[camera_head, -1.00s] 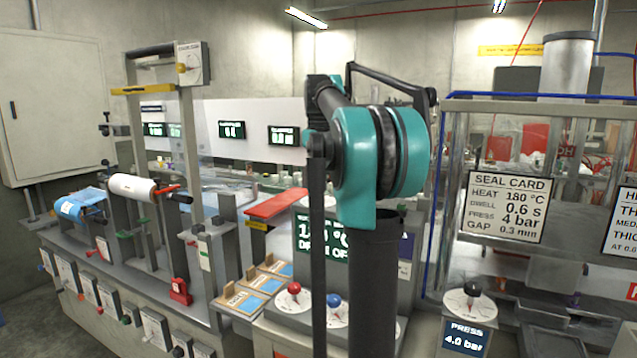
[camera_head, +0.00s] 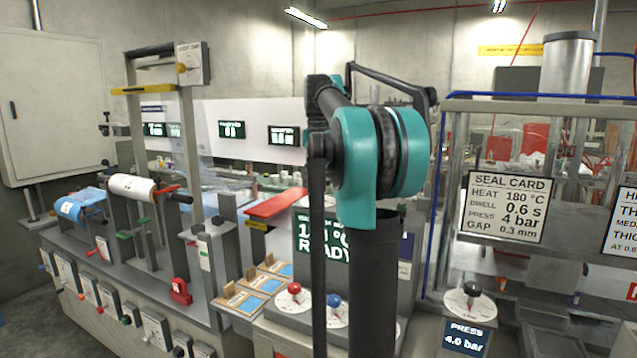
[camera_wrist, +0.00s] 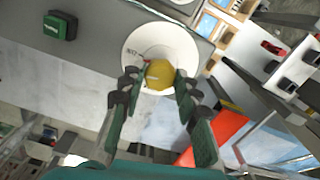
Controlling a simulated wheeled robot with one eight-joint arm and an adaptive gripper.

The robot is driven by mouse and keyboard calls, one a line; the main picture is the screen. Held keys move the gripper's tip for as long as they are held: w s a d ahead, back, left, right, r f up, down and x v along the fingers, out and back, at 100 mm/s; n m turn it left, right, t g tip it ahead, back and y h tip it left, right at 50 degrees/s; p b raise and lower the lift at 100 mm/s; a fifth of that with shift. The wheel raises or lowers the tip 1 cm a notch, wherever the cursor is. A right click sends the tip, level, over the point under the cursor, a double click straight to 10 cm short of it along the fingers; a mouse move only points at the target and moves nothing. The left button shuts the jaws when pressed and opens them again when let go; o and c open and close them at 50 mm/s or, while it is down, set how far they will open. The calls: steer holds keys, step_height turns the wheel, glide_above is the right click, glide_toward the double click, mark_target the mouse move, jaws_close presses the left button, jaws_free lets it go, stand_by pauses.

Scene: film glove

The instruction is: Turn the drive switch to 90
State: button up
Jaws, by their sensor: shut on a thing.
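In the wrist view a yellow knob (camera_wrist: 160,74) sits on a round white dial (camera_wrist: 186,50), apparently the drive switch. Small marks on the dial are too blurred to read. My gripper (camera_wrist: 158,80) is shut on the yellow knob, with a dark finger on each side of it. In the head view my teal and black arm stands in front of the console, and neither my fingers nor this knob shows. The console's green screen (camera_head: 322,238) is partly covered by my arm, and it reads something like "READY".
A green button (camera_wrist: 58,27) is on the panel in the wrist view. In the head view a red knob (camera_head: 294,289) and a blue knob (camera_head: 334,300) stand close to my arm. The seal card (camera_head: 506,209) hangs right, above a press dial (camera_head: 470,301).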

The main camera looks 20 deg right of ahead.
mark_target(319, 185)
steer(key=shift+m, duration=1.1)
steer(key=o, duration=1.2)
steer(key=shift+c, duration=0.2)
step_height(319, 185, up, 12)
